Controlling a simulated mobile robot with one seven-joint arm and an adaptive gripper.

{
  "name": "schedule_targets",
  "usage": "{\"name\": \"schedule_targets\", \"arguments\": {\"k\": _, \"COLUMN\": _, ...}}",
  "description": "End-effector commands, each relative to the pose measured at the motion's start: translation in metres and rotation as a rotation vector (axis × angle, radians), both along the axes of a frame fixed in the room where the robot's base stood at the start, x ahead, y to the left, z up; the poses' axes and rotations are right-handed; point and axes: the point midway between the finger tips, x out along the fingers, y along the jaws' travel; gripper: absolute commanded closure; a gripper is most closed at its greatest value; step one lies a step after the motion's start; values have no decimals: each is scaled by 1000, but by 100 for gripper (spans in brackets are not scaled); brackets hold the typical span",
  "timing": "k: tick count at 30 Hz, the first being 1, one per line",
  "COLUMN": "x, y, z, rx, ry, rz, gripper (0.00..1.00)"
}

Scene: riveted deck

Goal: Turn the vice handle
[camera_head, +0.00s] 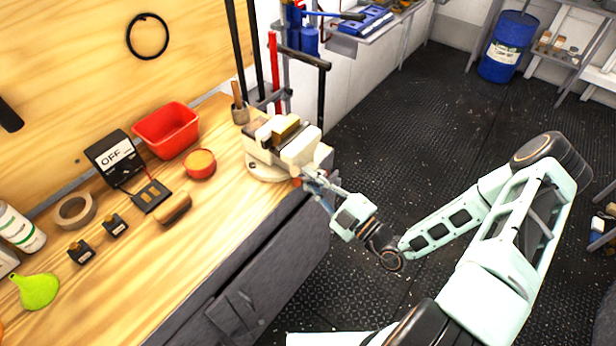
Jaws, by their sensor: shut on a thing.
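A cream-coloured vice (283,147) is mounted at the right end of the wooden workbench (119,287). A brown block sits at the top of its jaws. My gripper (309,179) is at the front right of the vice, at the bench's edge, where the vice handle is. It is shut on the handle, though the fingers and my arm hide most of the handle, so its angle is hard to tell.
A blue barrel (507,47) stands at the back right. The dark deck between is mostly clear.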

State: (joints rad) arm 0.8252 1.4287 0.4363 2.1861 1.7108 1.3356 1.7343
Motion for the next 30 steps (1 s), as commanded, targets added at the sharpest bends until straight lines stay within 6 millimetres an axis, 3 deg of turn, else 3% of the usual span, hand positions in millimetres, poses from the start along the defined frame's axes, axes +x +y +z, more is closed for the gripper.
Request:
{"name": "schedule_targets", "arguments": {"k": 17, "x": 0, "y": -5, "z": -1, "rx": 17, "ry": 29, "rz": -8, "gripper": 100}}
{"name": "schedule_targets", "arguments": {"k": 18, "x": 0, "y": -5, "z": -1, "rx": 17, "ry": 29, "rz": -8, "gripper": 86}}
{"name": "schedule_targets", "arguments": {"k": 22, "x": 1, "y": -4, "z": 0, "rx": 17, "ry": 27, "rz": -5, "gripper": 73}}
{"name": "schedule_targets", "arguments": {"k": 30, "x": 1, "y": -3, "z": 0, "rx": 16, "ry": 25, "rz": -4, "gripper": 73}}
